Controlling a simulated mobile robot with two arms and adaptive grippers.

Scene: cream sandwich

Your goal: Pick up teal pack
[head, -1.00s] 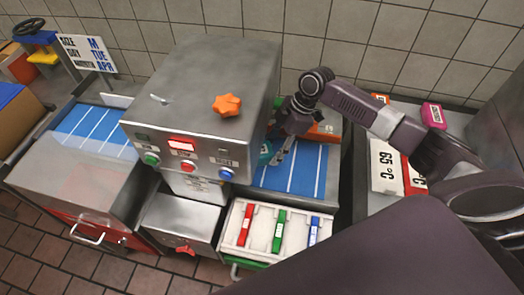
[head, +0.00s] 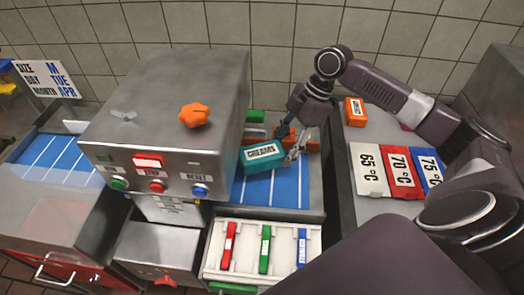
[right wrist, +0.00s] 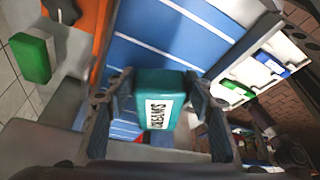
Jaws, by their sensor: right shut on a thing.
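The teal pack (head: 263,157), with a white label reading "CREAMS", is over the blue striped surface (head: 285,192) just right of the steel machine. My right gripper (head: 292,150) is shut on its right end in the head view. In the right wrist view the teal pack (right wrist: 157,88) sits between the two fingers (right wrist: 158,108), with the blue striped surface behind it. I cannot tell how far the pack is above that surface. My left gripper is not in view.
The steel machine (head: 170,115) with an orange knob (head: 194,115) stands close on the left. A white tray (head: 212,262) with red, green and blue pieces is in front. An orange pack (head: 355,112) and temperature cards (head: 370,172) lie at right. A green block (head: 255,116) is behind.

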